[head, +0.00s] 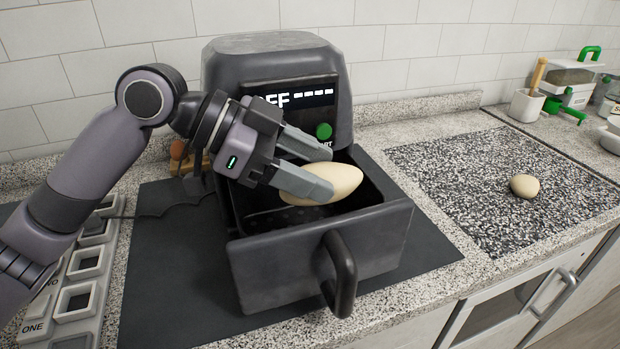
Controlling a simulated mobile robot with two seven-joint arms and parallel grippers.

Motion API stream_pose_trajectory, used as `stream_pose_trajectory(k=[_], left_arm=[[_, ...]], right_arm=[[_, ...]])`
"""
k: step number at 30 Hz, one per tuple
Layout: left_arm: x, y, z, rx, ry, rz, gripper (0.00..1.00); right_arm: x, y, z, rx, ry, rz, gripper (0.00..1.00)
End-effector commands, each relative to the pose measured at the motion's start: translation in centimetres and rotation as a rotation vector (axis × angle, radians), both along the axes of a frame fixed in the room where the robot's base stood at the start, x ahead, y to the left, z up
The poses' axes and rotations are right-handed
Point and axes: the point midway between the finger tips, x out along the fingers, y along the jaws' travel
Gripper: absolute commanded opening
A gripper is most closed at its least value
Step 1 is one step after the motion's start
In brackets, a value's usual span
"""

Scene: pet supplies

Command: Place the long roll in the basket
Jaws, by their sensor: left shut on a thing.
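The long roll (345,181) is pale tan and oval with a pointed end. My left gripper (318,172) is shut on it; the fingers cover part of the roll's left side. The roll is over the open basket (300,268), a black drawer with a front handle, pulled out of the dark air fryer (275,60). I cannot tell whether the roll touches the basket floor. My right gripper is not in view.
A small round roll (524,186) lies on the speckled board (490,215) at right. A white cup (526,104) with a wooden handle and a green-handled container (572,78) stand behind. A compartmented grey tray (85,270) is at left. A dark mat (165,265) lies under the fryer.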

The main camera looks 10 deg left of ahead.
Motion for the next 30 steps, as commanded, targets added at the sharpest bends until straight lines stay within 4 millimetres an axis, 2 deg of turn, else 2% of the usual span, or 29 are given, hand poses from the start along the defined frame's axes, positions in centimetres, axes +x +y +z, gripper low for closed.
stream_pose_trajectory(k=[1,4,13,28,29,30], left_arm=[[0.0,0.0,-0.9,0.000,0.003,0.001,0.23],[0.0,0.0,-1.8,-0.001,0.002,0.000,0.23],[0.0,0.0,-2.0,-0.001,-0.001,-0.001,0.23],[0.0,0.0,-3.4,0.005,0.002,-0.001,0.23],[0.0,0.0,-3.4,0.006,0.003,-0.001,0.65],[0.0,0.0,-3.4,0.006,0.003,-0.001,0.78]], right_arm=[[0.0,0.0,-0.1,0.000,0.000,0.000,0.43],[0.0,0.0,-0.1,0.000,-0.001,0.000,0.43],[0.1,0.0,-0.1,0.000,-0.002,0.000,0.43],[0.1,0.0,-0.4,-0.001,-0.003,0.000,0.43],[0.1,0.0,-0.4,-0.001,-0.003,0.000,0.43],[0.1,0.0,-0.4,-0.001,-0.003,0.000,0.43]])
